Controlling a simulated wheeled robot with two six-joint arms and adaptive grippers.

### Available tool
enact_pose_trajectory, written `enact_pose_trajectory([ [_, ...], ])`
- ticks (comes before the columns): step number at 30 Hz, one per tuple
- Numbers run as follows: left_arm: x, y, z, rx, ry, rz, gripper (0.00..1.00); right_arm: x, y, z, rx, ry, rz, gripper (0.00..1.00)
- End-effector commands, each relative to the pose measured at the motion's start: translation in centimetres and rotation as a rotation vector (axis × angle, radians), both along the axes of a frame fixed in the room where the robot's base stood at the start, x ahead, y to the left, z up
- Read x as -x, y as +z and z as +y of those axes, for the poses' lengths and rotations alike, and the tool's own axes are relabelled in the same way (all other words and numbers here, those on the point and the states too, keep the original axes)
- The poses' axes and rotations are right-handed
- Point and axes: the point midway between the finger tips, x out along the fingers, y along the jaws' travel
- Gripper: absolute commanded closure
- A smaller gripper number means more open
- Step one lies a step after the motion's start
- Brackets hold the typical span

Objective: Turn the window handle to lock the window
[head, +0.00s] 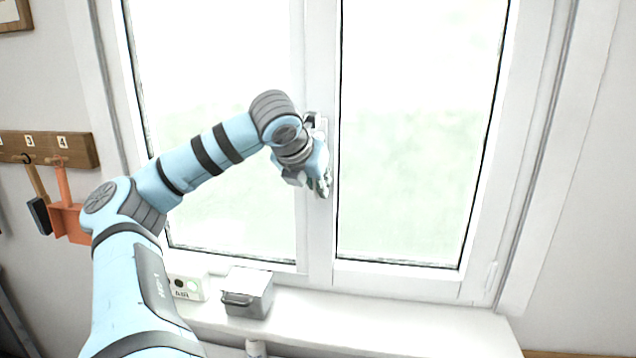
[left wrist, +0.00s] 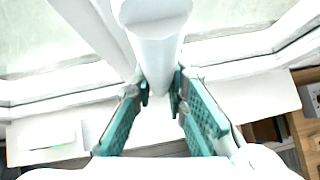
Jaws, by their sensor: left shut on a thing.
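The white double window (head: 330,60) fills the upper middle of the head view, and both sashes look closed. The window handle (head: 320,123) is on the middle frame post, mostly hidden behind my left gripper. In the left wrist view the handle (left wrist: 158,45) is a smooth white bar whose end lies between the fingers. My left gripper (head: 323,186) is at the handle in the head view. Its teal-padded fingers (left wrist: 160,92) are shut on the handle from both sides. My right gripper is in neither view.
A grey box with a handle (head: 248,292) and a small whitish box (head: 187,287) stand on the white sill (head: 400,322) below the window. The right part of the sill is clear. A wooden rack (head: 78,149) with hanging tools is on the left wall.

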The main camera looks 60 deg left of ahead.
Motion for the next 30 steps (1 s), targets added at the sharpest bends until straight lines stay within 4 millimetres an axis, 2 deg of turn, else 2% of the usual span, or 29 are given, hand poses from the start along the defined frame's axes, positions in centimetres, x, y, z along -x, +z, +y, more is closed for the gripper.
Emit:
enact_pose_trajectory([
  [1, 0.0, -0.1, 0.0, -0.002, 0.000, 0.004, 0.84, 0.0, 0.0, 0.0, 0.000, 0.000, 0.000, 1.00],
  [4, 0.0, -0.1, 0.0, -0.001, 0.000, 0.003, 0.68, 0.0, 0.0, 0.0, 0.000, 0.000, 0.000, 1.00],
  [5, 0.0, 0.0, 0.0, -0.002, 0.000, 0.002, 0.66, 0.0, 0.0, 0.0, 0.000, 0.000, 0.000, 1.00],
  [13, 0.0, 0.0, 0.0, -0.001, 0.001, 0.000, 0.66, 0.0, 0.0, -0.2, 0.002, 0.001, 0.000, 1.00],
  [16, 0.5, 0.7, -0.3, -0.002, 0.001, -0.002, 0.66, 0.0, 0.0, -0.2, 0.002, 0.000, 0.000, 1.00],
  [27, 5.8, 7.2, -4.0, -0.006, 0.005, 0.000, 0.66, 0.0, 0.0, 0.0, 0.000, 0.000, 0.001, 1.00],
  [30, 6.7, 8.1, -4.6, -0.004, 0.004, 0.001, 0.66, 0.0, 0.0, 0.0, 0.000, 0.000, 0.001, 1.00],
])
